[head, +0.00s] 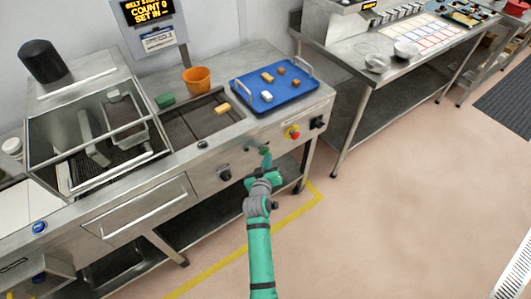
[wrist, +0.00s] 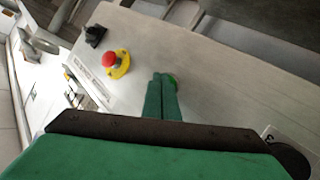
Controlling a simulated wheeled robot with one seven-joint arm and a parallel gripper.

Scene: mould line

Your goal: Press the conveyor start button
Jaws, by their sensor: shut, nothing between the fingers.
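The conveyor start button is a round green button (wrist: 173,80) on the steel front panel, partly hidden behind my fingers in the wrist view. My gripper (wrist: 162,75) is shut and empty, its two green fingers side by side with their tips at the button. I cannot tell whether the tips touch it. In the head view my gripper (head: 265,156) is in front of the panel, left of the red emergency stop, and largely covers the green button.
A red emergency stop on a yellow base (head: 292,132) and a black switch (head: 317,122) are to the right on the panel. A black knob (head: 225,174) is to the left. A blue tray (head: 290,98) lies on the bench above. Open floor lies to the right.

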